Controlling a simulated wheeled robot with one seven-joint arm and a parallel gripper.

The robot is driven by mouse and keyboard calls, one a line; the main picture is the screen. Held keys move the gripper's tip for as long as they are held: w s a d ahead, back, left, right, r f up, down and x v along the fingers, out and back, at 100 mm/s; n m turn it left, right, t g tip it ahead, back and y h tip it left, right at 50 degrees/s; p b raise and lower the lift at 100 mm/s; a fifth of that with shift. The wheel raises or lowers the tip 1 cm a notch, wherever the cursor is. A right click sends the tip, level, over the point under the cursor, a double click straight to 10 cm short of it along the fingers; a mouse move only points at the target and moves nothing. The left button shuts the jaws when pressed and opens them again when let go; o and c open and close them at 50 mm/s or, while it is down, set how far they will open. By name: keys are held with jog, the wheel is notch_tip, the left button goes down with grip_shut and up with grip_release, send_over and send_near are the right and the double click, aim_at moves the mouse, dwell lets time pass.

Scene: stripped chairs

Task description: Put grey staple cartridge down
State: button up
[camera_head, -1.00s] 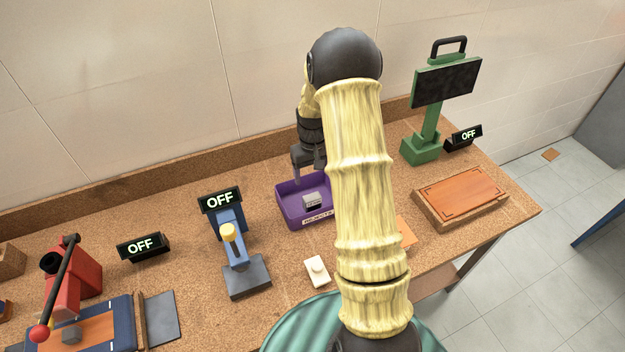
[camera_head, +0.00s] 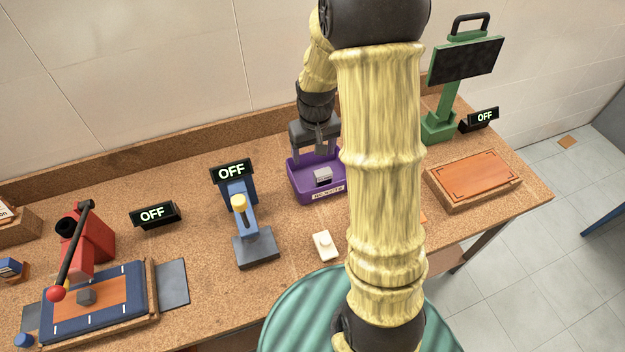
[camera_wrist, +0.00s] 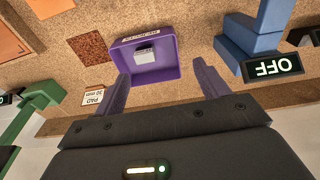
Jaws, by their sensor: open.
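The grey staple cartridge (camera_head: 323,176) appears to be the small grey block lying on the floor of the purple rejects tray (camera_head: 320,195). In the wrist view the block (camera_wrist: 146,54) lies inside the tray (camera_wrist: 160,73), near its labelled wall. My gripper (camera_head: 314,152) is above the back of the tray, with its jaws apart. In the wrist view both fingers of my gripper (camera_wrist: 161,70) are spread with nothing between them, and the block is apart from them. My arm hides part of the tray's right side in the head view.
A blue press (camera_head: 243,215) with an OFF sign (camera_head: 232,172) stands left of the tray. A white block (camera_head: 324,246) lies in front. A wooden board (camera_head: 473,180) and green stand (camera_head: 441,115) are on the right. Another grey block (camera_head: 87,297) sits beside the red lever press (camera_head: 88,245).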

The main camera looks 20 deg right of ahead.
jog(key=s+a+r, duration=0.2)
jog(key=s, duration=0.4)
jog(key=s+a+r+t, duration=0.1)
jog(key=s+a+r, duration=0.2)
jog(key=s, duration=0.4)
jog(key=shift+s+a+r, duration=0.2)
jog(key=shift+a, duration=0.1)
